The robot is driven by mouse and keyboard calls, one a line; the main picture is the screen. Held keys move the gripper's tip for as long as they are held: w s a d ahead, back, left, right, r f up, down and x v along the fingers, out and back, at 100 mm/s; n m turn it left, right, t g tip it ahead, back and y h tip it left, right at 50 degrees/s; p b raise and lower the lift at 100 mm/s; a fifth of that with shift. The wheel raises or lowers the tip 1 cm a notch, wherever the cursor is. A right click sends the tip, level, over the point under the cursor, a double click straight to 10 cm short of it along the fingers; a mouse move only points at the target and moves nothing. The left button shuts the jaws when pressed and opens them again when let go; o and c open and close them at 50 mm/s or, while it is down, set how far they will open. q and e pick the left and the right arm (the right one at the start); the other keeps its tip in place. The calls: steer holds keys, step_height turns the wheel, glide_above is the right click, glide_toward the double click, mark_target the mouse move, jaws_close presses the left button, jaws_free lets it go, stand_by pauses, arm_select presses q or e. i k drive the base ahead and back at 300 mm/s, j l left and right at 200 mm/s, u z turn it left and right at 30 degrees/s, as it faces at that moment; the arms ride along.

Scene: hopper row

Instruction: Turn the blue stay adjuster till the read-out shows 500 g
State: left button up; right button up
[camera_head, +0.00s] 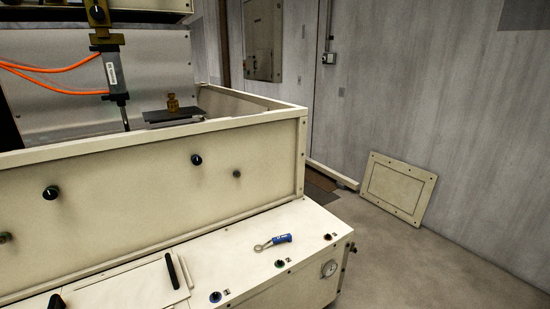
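No part marked as the stay adjuster can be told for sure. A black knob with a blue ring (215,297) sits on the cream ledge near the bottom edge. A blue-handled tool (272,242) with a metal ring end lies flat on the same ledge. No read-out showing grams is in view. A brass weight (173,103) stands on a dark plate (160,117) inside the cream hopper box. Neither of my grippers is in view.
A green-ringed knob (280,263), a red-ringed knob (327,236) and a round dial gauge (329,268) are on the ledge's right end. Black knobs (196,159) dot the box front (120,200). A grey cylinder (115,75) has orange hoses. A panel (397,189) leans on the wall; floor at right is clear.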

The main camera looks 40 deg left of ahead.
mark_target(197, 160)
steer(key=l+u, duration=0.1)
steer(key=u, duration=3.35)
steer(key=l+z, duration=0.25)
steer(key=z, duration=0.2)
steer(key=l+z, duration=0.2)
steer(key=z, duration=0.25)
steer(key=i+l+z, duration=0.1)
steer(key=z, duration=0.35)
steer(key=i+l+z, duration=0.1)
steer(key=l+z, duration=0.2)
steer(key=z, duration=0.15)
steer(key=i+l+z, duration=0.1)
steer(key=z, duration=0.35)
steer(key=i+l, duration=0.25)
steer(key=i, duration=0.1)
